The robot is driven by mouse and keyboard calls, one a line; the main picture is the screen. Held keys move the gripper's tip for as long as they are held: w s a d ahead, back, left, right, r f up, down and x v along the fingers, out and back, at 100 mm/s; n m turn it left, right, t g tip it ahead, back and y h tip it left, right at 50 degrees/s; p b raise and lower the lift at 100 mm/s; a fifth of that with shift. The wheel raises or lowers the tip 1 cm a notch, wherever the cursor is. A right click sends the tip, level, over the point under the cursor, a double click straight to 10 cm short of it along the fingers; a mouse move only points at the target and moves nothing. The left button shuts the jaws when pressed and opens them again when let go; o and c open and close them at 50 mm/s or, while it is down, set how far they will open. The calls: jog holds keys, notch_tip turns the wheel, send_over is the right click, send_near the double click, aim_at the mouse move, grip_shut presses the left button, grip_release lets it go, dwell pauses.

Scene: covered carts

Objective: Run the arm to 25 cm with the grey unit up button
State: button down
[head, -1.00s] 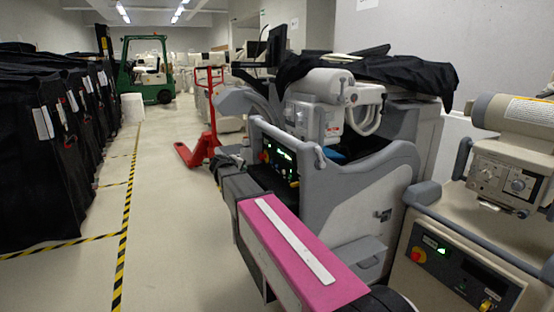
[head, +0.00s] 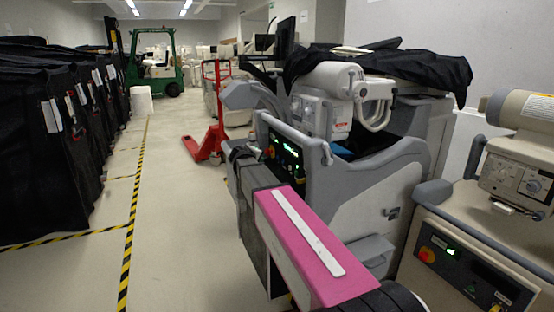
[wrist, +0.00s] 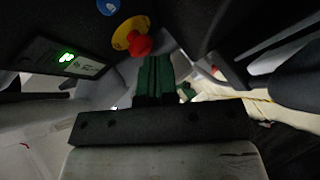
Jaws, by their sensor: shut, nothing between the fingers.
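The grey unit (head: 352,212) stands in the middle of the head view, with a dark control panel (head: 287,153) carrying green lit digits and a red knob. In the wrist view the green readout (wrist: 67,57), a red knob on a yellow collar (wrist: 132,44) and a round blue button with a pale mark (wrist: 108,7) show. The digits are too small to read, and I cannot tell whether the blue button is the up button. My gripper (wrist: 153,62) is shut and empty, its green fingers close beside the red knob. No contact with a button is visible.
A beige unit (head: 440,235) with its own lit panel stands at right. A red pallet jack (head: 213,125) and green forklift (head: 155,70) stand behind. Black covered carts (head: 40,150) line the left; the aisle between is clear.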

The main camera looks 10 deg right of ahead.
aim_at(278, 157)
jog(key=shift+w+d, duration=0.2)
jog(key=shift+d, duration=0.95)
jog(key=shift+w+d, duration=0.2)
jog(key=shift+d, duration=0.9)
jog(key=shift+d, duration=0.15)
jog(key=shift+w+d, duration=0.1)
jog(key=shift+d, duration=0.1)
dwell(0.3)
